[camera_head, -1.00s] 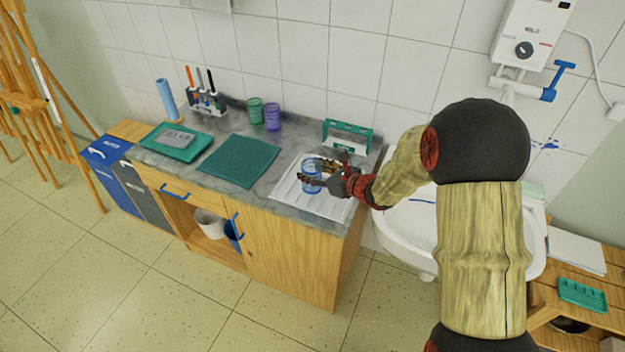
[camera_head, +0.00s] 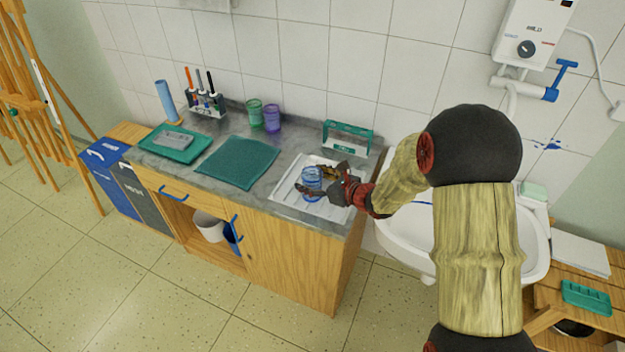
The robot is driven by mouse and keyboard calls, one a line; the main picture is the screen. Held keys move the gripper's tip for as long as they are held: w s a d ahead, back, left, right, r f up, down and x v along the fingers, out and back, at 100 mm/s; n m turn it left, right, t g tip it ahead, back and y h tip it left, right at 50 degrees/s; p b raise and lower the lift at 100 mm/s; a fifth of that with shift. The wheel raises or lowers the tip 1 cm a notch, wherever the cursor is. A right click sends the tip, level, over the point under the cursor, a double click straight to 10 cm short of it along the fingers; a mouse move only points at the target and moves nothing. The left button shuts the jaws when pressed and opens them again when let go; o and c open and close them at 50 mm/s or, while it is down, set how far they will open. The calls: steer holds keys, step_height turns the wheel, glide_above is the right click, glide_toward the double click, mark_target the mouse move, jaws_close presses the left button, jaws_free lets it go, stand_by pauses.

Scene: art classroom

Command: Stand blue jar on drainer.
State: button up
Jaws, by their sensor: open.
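The blue jar (camera_head: 312,184) is a clear blue-tinted jar. It stands upright on the white drainer (camera_head: 284,191) at the right end of the counter. My gripper (camera_head: 315,180) reaches in from the right and is open, with one finger on the near side of the jar and one on the far side. Whether the fingers touch the jar cannot be told at this size. The fingers hide part of the jar and the drainer.
A green jar (camera_head: 254,113) and a purple jar (camera_head: 272,118) stand by the wall. A teal-and-white rack (camera_head: 347,138) stands behind the drainer. A teal mat (camera_head: 237,162) lies left of it. The sink (camera_head: 402,233) is to the right.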

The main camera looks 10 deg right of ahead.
steer(key=shift+r, duration=0.15)
steer(key=shift+s+d+r, duration=0.15)
steer(key=p+v, duration=0.3)
steer(key=v, duration=0.8)
steer(key=s+a+r+n+g+y, duration=0.1)
steer(key=s+a+r+n+g, duration=0.2)
steer(key=s+a+r+n, duration=0.4)
steer(key=s+a+r+n+g, duration=0.3)
steer(key=s+r+n, duration=0.1)
steer(key=s+n, duration=0.45)
steer(key=s+d+r+n+h, duration=0.3)
steer(key=s+d+n+h, duration=0.1)
steer(key=s+d+n, duration=0.2)
steer(key=s+d+r+n+h, duration=0.3)
steer(key=s+d+n, duration=0.3)
steer(key=s, duration=0.3)
steer(key=shift+s+d+r+n+t+h, duration=0.15)
steer(key=shift+d+r+n+t+h, duration=0.2)
steer(key=shift+n+h, duration=0.45)
steer(key=shift+f, duration=0.1)
